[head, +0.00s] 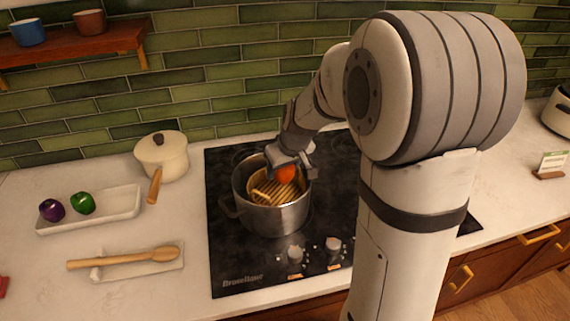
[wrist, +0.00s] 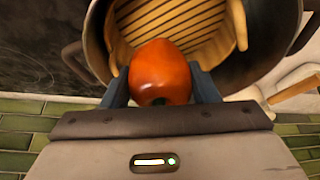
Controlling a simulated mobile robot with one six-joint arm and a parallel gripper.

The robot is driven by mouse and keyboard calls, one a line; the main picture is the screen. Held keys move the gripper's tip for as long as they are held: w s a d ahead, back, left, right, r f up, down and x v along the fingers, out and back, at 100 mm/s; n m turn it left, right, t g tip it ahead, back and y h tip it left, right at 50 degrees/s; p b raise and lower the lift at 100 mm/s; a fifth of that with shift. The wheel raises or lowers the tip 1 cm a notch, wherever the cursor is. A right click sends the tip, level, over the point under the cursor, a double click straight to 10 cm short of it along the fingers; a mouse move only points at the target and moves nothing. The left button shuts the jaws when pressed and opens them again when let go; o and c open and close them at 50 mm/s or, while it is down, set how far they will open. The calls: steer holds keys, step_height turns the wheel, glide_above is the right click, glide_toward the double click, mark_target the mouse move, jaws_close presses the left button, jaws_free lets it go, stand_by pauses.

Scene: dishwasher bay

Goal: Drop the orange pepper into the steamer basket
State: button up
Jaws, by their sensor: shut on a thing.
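The orange pepper (wrist: 160,72) is held between the two fingers of my gripper (wrist: 162,88), which is shut on it. In the head view the pepper (head: 286,174) shows just below my gripper (head: 289,166), over the pot's opening. The steamer basket (head: 265,191), tan with a slatted floor, sits inside a steel pot (head: 277,219) on the cooktop. In the wrist view the basket (wrist: 185,22) lies beyond the pepper. The exact height of the pepper above the basket floor is hard to tell.
A white tray (head: 112,213) with a purple (head: 51,209) and a green pepper (head: 83,202) is at the left. A cream lidded pot (head: 163,157) stands behind it. A wooden spoon (head: 125,258) lies in front. The black cooktop (head: 228,267) is clear around the steel pot.

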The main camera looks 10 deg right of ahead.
steer(key=o, duration=1.1)
steer(key=shift+b+v, duration=0.5)
steer(key=shift+v, duration=3.45)
steer(key=shift+s, duration=0.1)
steer(key=s+m, duration=0.1)
steer(key=s, duration=0.6)
steer(key=s+f+m, duration=0.1)
steer(key=s, duration=0.6)
steer(key=s+m+g+h, duration=0.1)
steer(key=s, duration=0.6)
steer(key=shift+a+f, duration=0.1)
steer(key=shift+f, duration=0.25)
